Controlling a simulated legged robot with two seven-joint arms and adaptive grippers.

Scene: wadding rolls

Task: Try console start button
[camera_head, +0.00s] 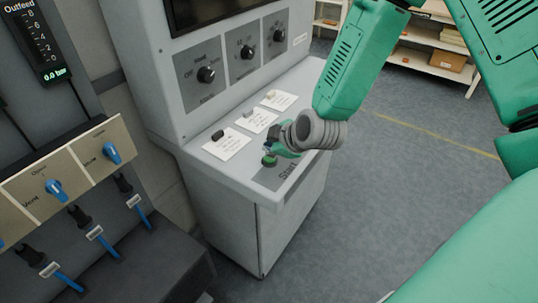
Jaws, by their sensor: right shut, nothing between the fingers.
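The grey console (235,180) stands in the middle of the view, with a sloping ledge on its front. A green start button (269,160) sits on a dark plate labelled "Start" (284,178) near the ledge's right end. My right gripper (272,152) is at the button, with its shut fingers just above or against it. I cannot tell whether they touch. The fingers partly hide the button. My left gripper is not in view.
White cards with small switches (228,143) lie along the ledge behind my gripper. Black knobs (206,74) are on the upright panel. Blue-handled valves (55,190) are at the left. Shelves with boxes (448,65) stand at the back right; the floor between is clear.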

